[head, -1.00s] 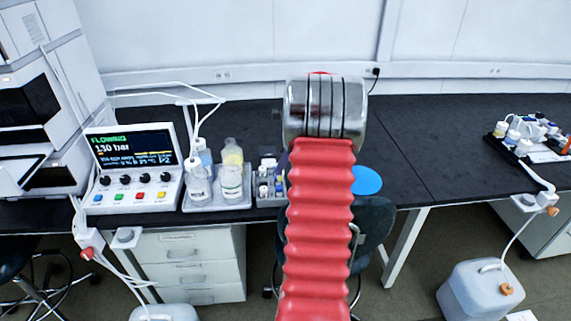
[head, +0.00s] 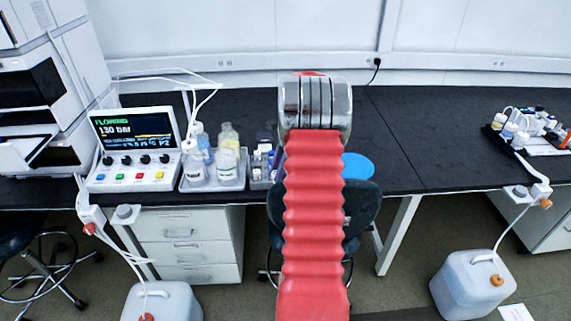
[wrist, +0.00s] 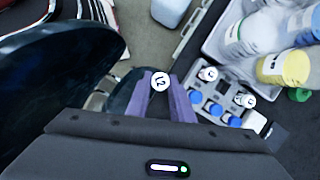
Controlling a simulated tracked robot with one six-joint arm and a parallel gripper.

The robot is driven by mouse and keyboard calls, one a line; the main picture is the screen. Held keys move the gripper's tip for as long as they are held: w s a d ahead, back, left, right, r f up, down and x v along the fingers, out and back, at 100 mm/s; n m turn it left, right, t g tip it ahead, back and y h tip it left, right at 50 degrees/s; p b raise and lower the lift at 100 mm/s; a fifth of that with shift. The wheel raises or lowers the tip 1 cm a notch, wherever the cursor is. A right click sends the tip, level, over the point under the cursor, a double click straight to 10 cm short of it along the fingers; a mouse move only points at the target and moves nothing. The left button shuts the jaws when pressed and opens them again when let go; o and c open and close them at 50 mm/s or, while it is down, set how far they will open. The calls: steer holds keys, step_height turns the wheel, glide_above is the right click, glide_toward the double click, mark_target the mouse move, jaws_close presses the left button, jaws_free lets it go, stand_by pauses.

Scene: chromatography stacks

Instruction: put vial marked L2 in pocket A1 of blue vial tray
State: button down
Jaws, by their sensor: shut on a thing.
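In the wrist view my gripper (wrist: 161,98) is shut on a vial (wrist: 160,82) whose white cap is marked L2. The cap shows between the purple fingers; the vial's body is hidden below it. The held vial is left of a grey rack (wrist: 195,117) of capped vials and apart from it.
A grey tray of bottles (head: 215,184) stands beside the small rack (head: 262,182) at the bench's front edge, right of the pump display (head: 132,140). A dark chair (head: 358,215) is below the bench. The bench right of my arm (head: 420,140) is mostly clear.

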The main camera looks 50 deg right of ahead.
steer(key=w+a+f+n+g+h, duration=0.1)
steer(key=a+n, duration=0.6)
steer(key=a, duration=0.7)
steer(key=w+a+f+n+g+h, duration=0.1)
steer(key=w+a+f+n+g, duration=0.2)
steer(key=a, duration=1.2)
steer(key=w+a+f+n+g+h, duration=0.1)
steer(key=w+a+f+n+g, duration=0.1)
steer(key=w+a+f+n, duration=0.3)
steer(key=a+f+n, duration=0.3)
steer(key=a+n, duration=0.4)
steer(key=a, duration=0.3)
steer(key=shift+n+h, duration=0.3)
steer(key=shift+n, duration=0.1)
steer(key=shift+s+a, duration=0.1)
